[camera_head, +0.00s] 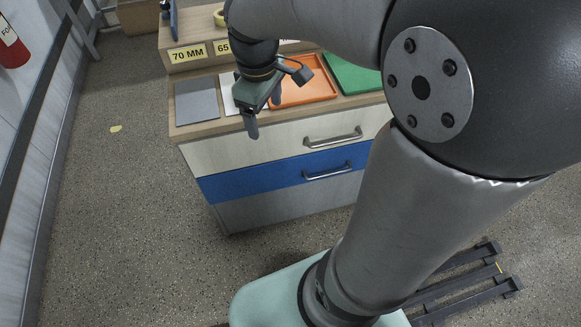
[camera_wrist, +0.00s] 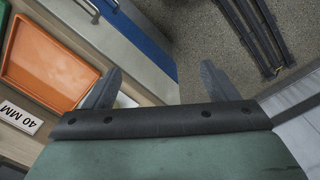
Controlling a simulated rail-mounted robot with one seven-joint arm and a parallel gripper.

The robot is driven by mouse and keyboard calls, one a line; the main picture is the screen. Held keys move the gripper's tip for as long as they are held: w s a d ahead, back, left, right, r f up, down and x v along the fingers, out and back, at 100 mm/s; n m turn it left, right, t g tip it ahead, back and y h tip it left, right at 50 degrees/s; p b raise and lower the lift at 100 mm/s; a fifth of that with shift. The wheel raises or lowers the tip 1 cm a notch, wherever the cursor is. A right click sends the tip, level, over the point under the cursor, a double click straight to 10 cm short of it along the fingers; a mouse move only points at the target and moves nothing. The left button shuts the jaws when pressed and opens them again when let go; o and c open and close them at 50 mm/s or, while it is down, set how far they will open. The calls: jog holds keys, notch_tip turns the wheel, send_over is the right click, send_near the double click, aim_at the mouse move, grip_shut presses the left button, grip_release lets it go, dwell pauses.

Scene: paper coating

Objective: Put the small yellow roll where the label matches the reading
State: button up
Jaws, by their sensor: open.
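A yellow rounded piece (camera_head: 219,15), maybe the small yellow roll, shows on the upper shelf in the head view, partly hidden behind my arm. Labels stand on the shelf's front: 70 MM (camera_head: 188,54) and one beginning 65 (camera_head: 222,47); others are hidden by my arm. A 40 MM label (camera_wrist: 20,117) shows in the wrist view. My gripper (camera_head: 264,112) is open and empty above the cabinet's front edge, near the orange tray. Its two fingers (camera_wrist: 158,82) are wide apart in the wrist view. No reading is legible.
On the cabinet top lie a grey panel (camera_head: 197,100), a partly hidden white one (camera_head: 229,92), an orange tray (camera_head: 305,84) and a green one (camera_head: 352,73). Drawer handles (camera_head: 333,137) stick out in front. A dark blue upright object (camera_head: 173,20) stands at the shelf's left end.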

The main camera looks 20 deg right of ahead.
jog(key=s+f+m, duration=0.2)
jog(key=s+m, duration=0.2)
jog(key=s, duration=0.2)
jog(key=s+f+m, duration=0.2)
jog(key=s+m, duration=0.2)
jog(key=s, duration=0.3)
jog(key=shift+d+f+y, duration=0.15)
jog(key=shift+f+y, duration=0.15)
